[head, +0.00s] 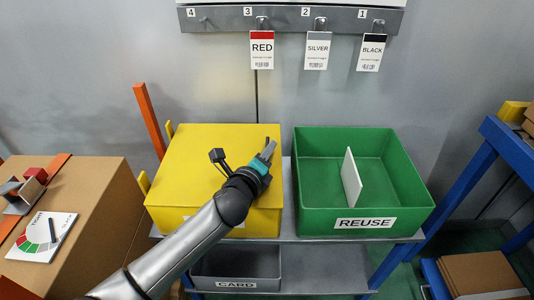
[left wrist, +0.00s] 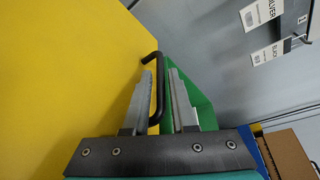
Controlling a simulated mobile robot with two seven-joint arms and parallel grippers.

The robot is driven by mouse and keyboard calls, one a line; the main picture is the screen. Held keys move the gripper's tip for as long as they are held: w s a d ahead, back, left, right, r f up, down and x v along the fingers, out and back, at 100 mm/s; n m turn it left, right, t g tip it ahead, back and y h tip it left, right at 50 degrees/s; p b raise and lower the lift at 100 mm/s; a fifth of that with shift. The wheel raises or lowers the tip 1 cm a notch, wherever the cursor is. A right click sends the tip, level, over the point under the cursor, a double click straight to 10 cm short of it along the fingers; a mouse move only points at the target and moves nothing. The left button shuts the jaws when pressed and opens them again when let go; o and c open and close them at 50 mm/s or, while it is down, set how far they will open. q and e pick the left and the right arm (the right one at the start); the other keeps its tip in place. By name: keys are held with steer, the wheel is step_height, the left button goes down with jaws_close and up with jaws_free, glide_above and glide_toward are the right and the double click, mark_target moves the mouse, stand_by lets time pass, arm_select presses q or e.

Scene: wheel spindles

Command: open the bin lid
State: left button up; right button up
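The yellow bin (head: 210,150) stands on the shelf with its flat lid closed. In the left wrist view the yellow lid (left wrist: 70,70) fills the left side, with a black bar handle (left wrist: 158,75) at its right edge. My left gripper (head: 268,150) is over the right part of the lid in the head view, and the arm hides part of the bin's front. In the left wrist view its two grey fingers (left wrist: 160,78) are apart, with the handle between them. I cannot tell whether either finger touches the handle. My right gripper is not in view.
An open green REUSE bin (head: 405,205) with a white panel inside stands just right of the yellow bin. A grey CARD bin (head: 236,284) is below. Cardboard boxes (head: 85,195) are at left, a blue frame (head: 465,180) at right. Tags hang from the rail (head: 225,20) above.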

arm_select(q)
steer(key=shift+w, duration=0.1)
steer(key=shift+c, duration=0.3)
jaws_close()
stand_by(1.1)
